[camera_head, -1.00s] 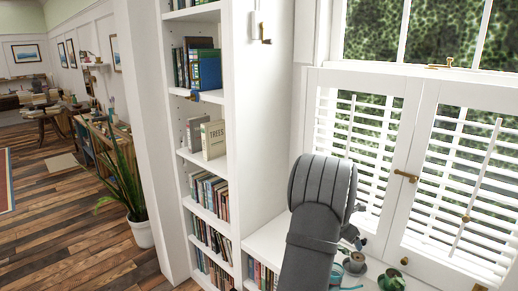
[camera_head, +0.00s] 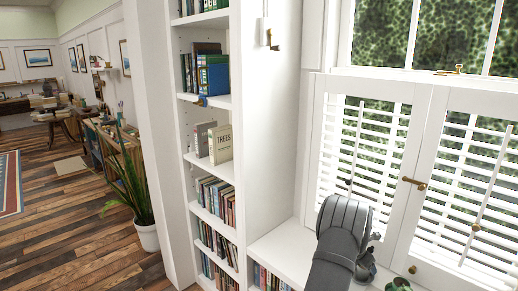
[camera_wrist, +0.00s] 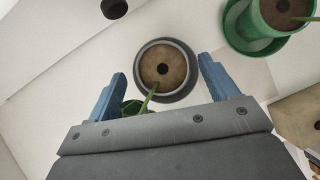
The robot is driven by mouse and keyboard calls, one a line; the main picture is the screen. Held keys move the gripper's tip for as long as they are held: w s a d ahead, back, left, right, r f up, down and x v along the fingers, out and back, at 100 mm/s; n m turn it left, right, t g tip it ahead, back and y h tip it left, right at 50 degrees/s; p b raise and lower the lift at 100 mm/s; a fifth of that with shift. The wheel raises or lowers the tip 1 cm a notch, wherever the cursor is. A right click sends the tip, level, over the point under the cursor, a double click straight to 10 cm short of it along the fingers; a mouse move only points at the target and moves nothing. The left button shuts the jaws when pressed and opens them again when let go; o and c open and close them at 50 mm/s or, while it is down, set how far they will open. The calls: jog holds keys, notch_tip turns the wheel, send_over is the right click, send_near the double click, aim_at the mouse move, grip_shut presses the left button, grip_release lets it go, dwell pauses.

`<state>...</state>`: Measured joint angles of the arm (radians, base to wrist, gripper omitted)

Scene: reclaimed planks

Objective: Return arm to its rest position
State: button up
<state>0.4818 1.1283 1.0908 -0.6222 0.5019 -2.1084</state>
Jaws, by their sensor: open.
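My gripper (camera_wrist: 161,66) shows in the wrist view with its two blue fingers spread apart and nothing held between them. Beyond and below the fingers is a round grey pot (camera_wrist: 172,97) with brown soil and a thin green stem. My grey arm (camera_head: 342,240) rises at the bottom of the head view, in front of the white window ledge. It hides the gripper and part of the ledge there.
A green pot (camera_wrist: 248,32) on a saucer stands at upper right in the wrist view. Small pots (camera_head: 398,285) sit on the ledge (camera_head: 285,246) near the shutters (camera_head: 365,140). A bookcase (camera_head: 236,200) stands left of the arm. Open floor (camera_head: 80,225) lies further left.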

jog(key=shift+x, duration=1.05)
jog(key=v, duration=1.7)
jog(key=x, duration=1.6)
jog(key=shift+d+f, duration=0.15)
jog(key=shift+f, duration=0.2)
notch_tip(320, 180, up, 9)
jog(key=m+g, duration=0.2)
jog(key=m, duration=0.2)
jog(key=shift+d+r+h, duration=0.15)
jog(key=shift+d+h, duration=0.1)
jog(key=shift+h, duration=0.15)
jog(key=shift+s, duration=0.1)
